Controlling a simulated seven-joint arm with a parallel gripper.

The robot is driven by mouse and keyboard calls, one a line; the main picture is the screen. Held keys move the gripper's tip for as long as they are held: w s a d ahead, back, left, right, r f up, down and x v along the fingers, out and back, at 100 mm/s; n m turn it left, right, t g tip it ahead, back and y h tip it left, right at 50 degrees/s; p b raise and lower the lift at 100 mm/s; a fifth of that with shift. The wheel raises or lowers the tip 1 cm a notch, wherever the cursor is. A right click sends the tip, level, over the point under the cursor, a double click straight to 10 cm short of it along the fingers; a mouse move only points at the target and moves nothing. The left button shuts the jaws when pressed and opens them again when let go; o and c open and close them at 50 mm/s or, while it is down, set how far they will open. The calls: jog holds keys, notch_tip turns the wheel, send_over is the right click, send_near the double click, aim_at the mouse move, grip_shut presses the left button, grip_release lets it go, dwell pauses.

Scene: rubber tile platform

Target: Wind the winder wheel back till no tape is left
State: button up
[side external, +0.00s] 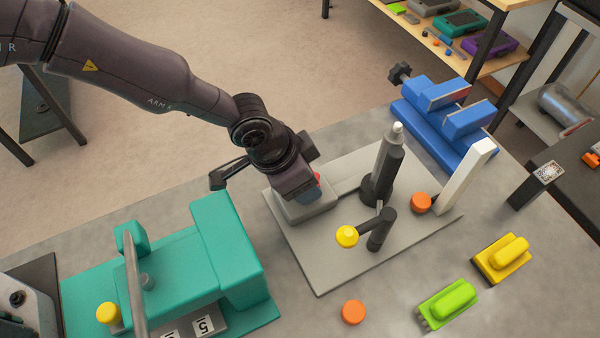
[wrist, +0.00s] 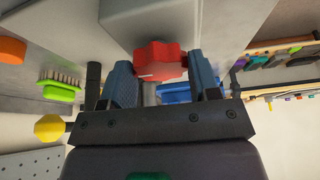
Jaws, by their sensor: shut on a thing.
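The winder wheel, a red lobed knob (wrist: 158,62), sits on the face of a grey housing (wrist: 185,18) in the wrist view. My gripper (wrist: 163,78) has its two blue-grey fingers on either side of the red wheel and is shut on it. In the side view my gripper (side external: 311,190) comes down over the grey housing (side external: 308,210) at the left end of a grey plate (side external: 315,268). Only a sliver of the red wheel (side external: 318,179) shows there. I cannot make out any tape for sure in either view.
On the plate stand a dark post with a silver tip (side external: 388,165), a yellow-balled crank (side external: 347,236) and a white bar (side external: 466,178). A teal fixture (side external: 225,245) is left, a blue vise (side external: 435,120) behind. Yellow (side external: 502,258) and green (side external: 447,303) brushes lie front right.

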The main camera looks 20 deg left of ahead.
jog(key=o, duration=0.9)
jog(key=v, duration=1.3)
jog(key=shift+a, duration=0.1)
jog(key=s+a+r+n+t+y, duration=0.1)
jog(key=s+a+r+n, duration=0.2)
jog(key=s+a+r, duration=0.3)
jog(key=s+a+r+n+y, duration=0.1)
jog(key=s+a+r+n, duration=0.2)
jog(key=a, duration=1.3)
jog(key=s+a+r+n+t+y, duration=0.1)
jog(key=s+a+r+n, duration=0.2)
jog(key=s+a+r, duration=0.5)
jog(key=shift+s+a+r+n+t, duration=0.2)
jog(key=shift+s+a, duration=0.15)
jog(key=shift+a, duration=0.4)
jog(key=shift+s+a+r+n+t, duration=0.1)
jog(key=shift+s+a+r+n, duration=0.2)
jog(key=shift+a, duration=0.45)
